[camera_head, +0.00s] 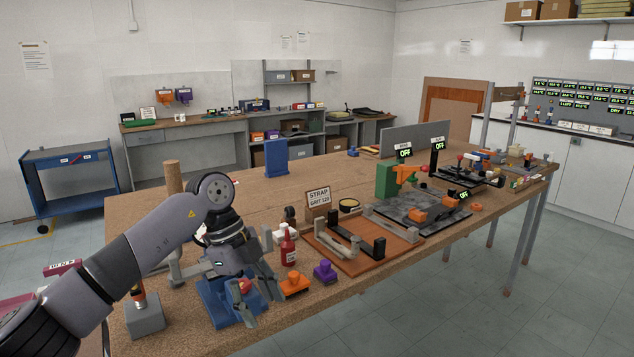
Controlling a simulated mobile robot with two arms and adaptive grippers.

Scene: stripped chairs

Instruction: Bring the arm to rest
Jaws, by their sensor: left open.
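My left arm (150,245) comes in from the lower left and bends down at the wrist. My left gripper (248,300) is open and points down over a blue fixture (215,305) on the near left part of the wooden table (230,190). Its fingers hide part of the fixture, and a small red part shows between them. I cannot tell whether the fingers touch the fixture. My right gripper is not in view.
Close to the gripper stand a red bottle (288,247), an orange piece (294,285), a purple piece (325,271) and a grey block (145,317). A wooden post (173,178) rises behind the arm. A brown tray (355,262) lies right. The table's back left is fairly clear.

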